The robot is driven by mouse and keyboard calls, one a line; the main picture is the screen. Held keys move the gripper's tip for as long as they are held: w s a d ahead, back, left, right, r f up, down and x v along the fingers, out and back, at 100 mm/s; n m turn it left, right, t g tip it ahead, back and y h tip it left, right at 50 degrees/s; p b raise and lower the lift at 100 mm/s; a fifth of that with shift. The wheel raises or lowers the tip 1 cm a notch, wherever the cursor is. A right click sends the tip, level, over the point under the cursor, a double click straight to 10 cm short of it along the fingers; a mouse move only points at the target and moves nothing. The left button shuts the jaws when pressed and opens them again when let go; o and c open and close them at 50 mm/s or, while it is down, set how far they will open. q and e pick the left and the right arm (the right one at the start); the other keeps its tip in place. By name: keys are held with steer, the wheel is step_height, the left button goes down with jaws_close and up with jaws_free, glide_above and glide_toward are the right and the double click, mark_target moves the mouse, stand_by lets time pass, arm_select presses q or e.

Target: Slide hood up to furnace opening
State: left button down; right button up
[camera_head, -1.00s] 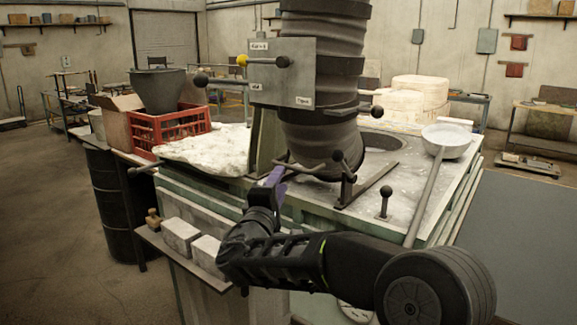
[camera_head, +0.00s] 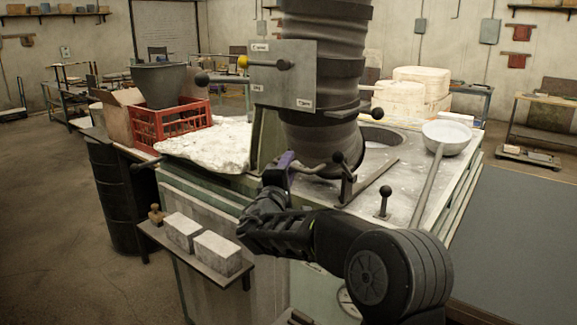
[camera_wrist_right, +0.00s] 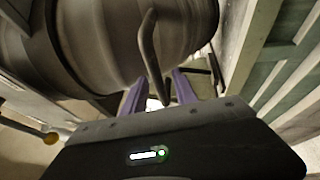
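The hood (camera_head: 323,110) is a dark ribbed duct that hangs over the furnace top, with a bent handle (camera_head: 312,164) at its lower front. The furnace opening (camera_head: 380,137) is a round dark hole behind and to the right of the hood's lower end, partly hidden by it. My right gripper (camera_head: 279,165) is at the left end of the handle. In the right wrist view, the handle (camera_wrist_right: 148,50) comes down between the spread purple fingers of my right gripper (camera_wrist_right: 158,92), with bright gaps beside it. My left gripper is not in view.
A ladle (camera_head: 447,137) lies on the right of the furnace top, near an upright black knob lever (camera_head: 385,200). A control panel (camera_head: 285,75) stands in front of the hood. A pale slab (camera_head: 205,145) and red crate (camera_head: 170,125) are at left. Bricks (camera_head: 217,252) sit on a front shelf.

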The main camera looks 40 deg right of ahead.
jaws_close()
stand_by(1.3)
